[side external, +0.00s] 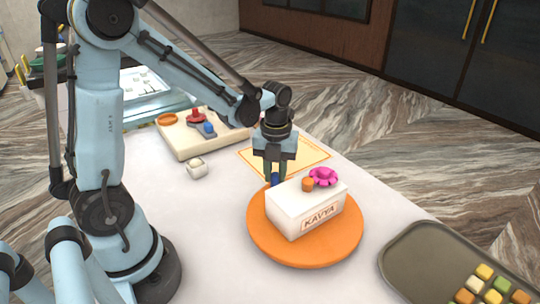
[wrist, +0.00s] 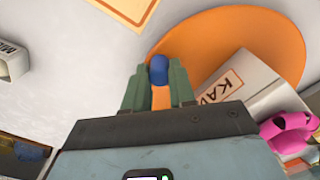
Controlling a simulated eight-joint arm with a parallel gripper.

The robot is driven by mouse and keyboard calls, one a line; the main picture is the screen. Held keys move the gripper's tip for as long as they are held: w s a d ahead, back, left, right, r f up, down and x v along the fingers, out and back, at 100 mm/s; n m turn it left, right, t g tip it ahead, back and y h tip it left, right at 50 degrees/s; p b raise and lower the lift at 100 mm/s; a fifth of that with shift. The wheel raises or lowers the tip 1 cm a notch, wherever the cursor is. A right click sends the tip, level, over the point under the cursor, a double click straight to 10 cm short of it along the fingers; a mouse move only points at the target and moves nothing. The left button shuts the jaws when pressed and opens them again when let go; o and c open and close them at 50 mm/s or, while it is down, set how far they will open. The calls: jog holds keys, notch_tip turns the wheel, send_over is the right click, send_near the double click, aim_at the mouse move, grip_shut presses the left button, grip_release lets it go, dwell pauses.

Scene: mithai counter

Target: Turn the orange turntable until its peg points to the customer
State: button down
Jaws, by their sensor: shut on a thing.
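The round orange turntable (side external: 342,252) lies flat on the white counter, and its orange disc also shows in the wrist view (wrist: 265,35). A white box (side external: 290,208) labelled KAVYA stands on it, with a pink ring-shaped piece (side external: 323,177) and a small orange piece (side external: 308,184) on top. The turntable's blue-topped peg (wrist: 159,68) is between my fingers at the disc's edge. My gripper (side external: 275,174) points down and is shut on this peg, behind the box in the side view. The lower peg is partly hidden. No customer is in view.
A grey tray (side external: 405,247) with several coloured sweets lies at right. An orange-bordered mat (side external: 310,152) lies behind the turntable. A cream board (side external: 188,145) with coloured pieces and a small white box (side external: 197,170) are to the left. Bare counter lies in front of the turntable.

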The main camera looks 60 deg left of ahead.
dwell(0.4)
jog(key=c, duration=0.9)
grip_release()
jog(key=shift+r, duration=6.05)
